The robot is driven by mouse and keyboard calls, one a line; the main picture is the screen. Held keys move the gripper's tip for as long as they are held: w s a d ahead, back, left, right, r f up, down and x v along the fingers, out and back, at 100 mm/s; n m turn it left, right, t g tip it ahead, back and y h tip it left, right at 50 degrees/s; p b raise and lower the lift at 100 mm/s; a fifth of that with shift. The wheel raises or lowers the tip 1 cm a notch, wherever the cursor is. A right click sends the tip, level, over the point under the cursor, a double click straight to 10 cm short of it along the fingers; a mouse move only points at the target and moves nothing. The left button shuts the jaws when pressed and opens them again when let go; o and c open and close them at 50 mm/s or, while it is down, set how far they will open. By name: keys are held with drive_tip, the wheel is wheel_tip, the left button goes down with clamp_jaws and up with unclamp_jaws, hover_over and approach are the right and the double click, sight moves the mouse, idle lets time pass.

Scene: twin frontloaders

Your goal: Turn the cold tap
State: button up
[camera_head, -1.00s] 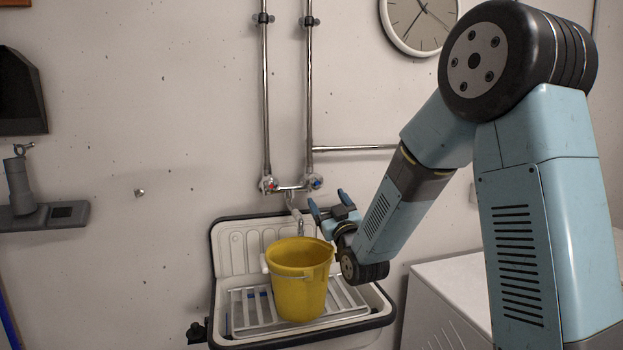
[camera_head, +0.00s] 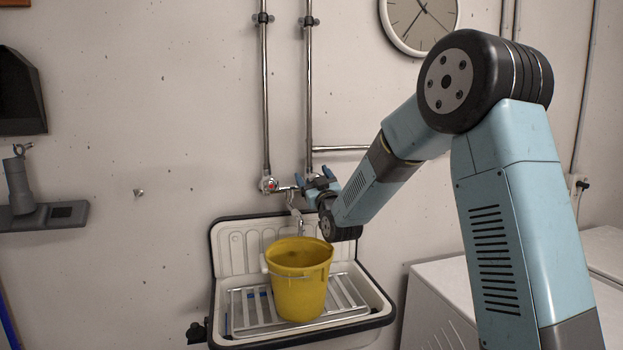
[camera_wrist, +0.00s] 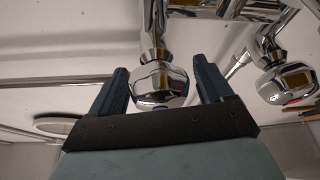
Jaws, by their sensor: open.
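The cold tap's chrome knob (camera_wrist: 160,84) sits between the two dark fingers of my gripper (camera_wrist: 163,84) in the wrist view, with a hint of blue at its lower edge. My gripper (camera_head: 313,179) is open around the knob, and I cannot tell whether either finger touches it. In the head view my gripper covers most of the cold tap. The hot tap (camera_head: 268,184), with a red mark, is to the left in the head view; its chrome knob (camera_wrist: 288,84) is at the right in the wrist view, clear of the fingers.
A yellow bucket (camera_head: 299,287) stands on the rack of the white sink (camera_head: 231,240) below the taps. The spout (camera_head: 294,204) hangs just left of my gripper. Chrome pipes (camera_head: 265,100) run up the wall. A white appliance (camera_head: 440,285) stands at the right.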

drive_tip(key=shift+c, duration=0.2)
drive_tip(key=c, duration=0.9)
drive_tip(key=shift+c, duration=0.2)
drive_tip(key=shift+n, duration=0.4)
drive_tip(key=n+g+y, duration=0.1)
drive_tip(key=n, duration=0.1)
drive_tip(key=n+y, duration=0.1)
drive_tip(key=n, duration=0.2)
drive_tip(key=n+g+y, duration=0.1)
drive_tip(key=n, duration=0.1)
drive_tip(key=shift+a+f+g, duration=0.15)
drive_tip(key=shift+a+g, duration=0.1)
drive_tip(key=shift+g, duration=0.05)
drive_tip(key=n+g, duration=0.1)
drive_tip(key=n, duration=0.1)
drive_tip(key=n+g, duration=0.1)
drive_tip(key=n, duration=0.1)
drive_tip(key=n+g, duration=0.1)
drive_tip(key=n, duration=0.2)
drive_tip(key=shift+s+a+f+y, duration=0.1)
drive_tip(key=shift+a+f+y, duration=0.05)
drive_tip(key=shift+f+y, duration=0.15)
drive_tip(key=shift+n, duration=0.3)
drive_tip(key=o, duration=1)
